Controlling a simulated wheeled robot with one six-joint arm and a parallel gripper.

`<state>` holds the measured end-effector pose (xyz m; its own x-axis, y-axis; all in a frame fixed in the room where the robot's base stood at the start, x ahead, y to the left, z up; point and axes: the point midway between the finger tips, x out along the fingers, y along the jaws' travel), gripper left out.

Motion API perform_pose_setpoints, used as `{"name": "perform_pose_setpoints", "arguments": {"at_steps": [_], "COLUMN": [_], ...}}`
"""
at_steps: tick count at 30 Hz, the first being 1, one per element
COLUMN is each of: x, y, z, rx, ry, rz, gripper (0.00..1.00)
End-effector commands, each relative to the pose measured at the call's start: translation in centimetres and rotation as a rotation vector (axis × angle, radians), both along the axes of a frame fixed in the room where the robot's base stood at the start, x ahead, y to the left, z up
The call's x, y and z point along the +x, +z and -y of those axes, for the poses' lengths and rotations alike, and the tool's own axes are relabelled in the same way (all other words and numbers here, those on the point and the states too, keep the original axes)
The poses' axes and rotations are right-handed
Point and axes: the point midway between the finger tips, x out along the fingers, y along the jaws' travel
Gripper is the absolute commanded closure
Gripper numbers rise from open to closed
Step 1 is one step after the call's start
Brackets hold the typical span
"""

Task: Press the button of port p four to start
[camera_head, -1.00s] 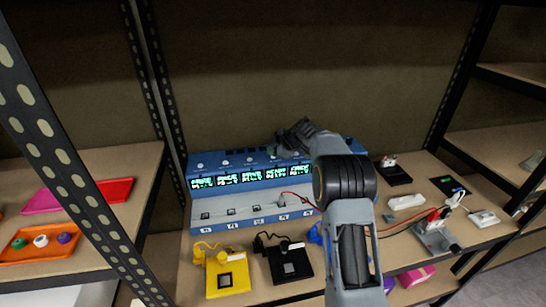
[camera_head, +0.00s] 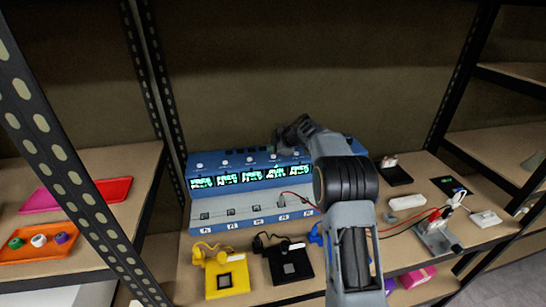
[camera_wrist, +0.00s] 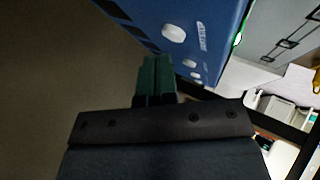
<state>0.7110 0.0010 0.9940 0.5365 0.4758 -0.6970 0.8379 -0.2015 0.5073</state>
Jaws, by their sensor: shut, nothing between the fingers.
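A blue device (camera_head: 190,171) with a row of lit displays (camera_head: 241,177) stands on the shelf. White round buttons (camera_head: 224,163) line its top. My gripper (camera_head: 283,148) is at the back of the top, around the fourth and fifth buttons, partly hidden by my arm. In the wrist view, the shut, empty green fingers (camera_wrist: 156,78) are beside the blue top, with a white button (camera_wrist: 173,33) close by. I cannot tell whether they touch it.
A yellow block (camera_head: 226,277) and a black block (camera_head: 289,266) sit before the device. White adapters (camera_head: 407,202) and a grey fixture (camera_head: 437,238) with cables lie right. A black shelf post (camera_head: 160,95) stands left. An orange tray (camera_head: 38,255) lies beyond it.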

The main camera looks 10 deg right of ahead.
Motion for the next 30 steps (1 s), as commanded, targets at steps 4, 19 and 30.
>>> {"name": "perform_pose_setpoints", "arguments": {"at_steps": [4, 19, 30], "x": [0.0, 0.0, 0.0], "y": [0.1, 4.3, 6.0], "z": [0.0, 0.0, 0.0], "rx": [0.0, 0.0, 0.0], "ry": [0.0, -0.001, 0.0], "rz": [0.0, 0.001, 0.0], "gripper": [1.0, 1.0, 1.0]}}
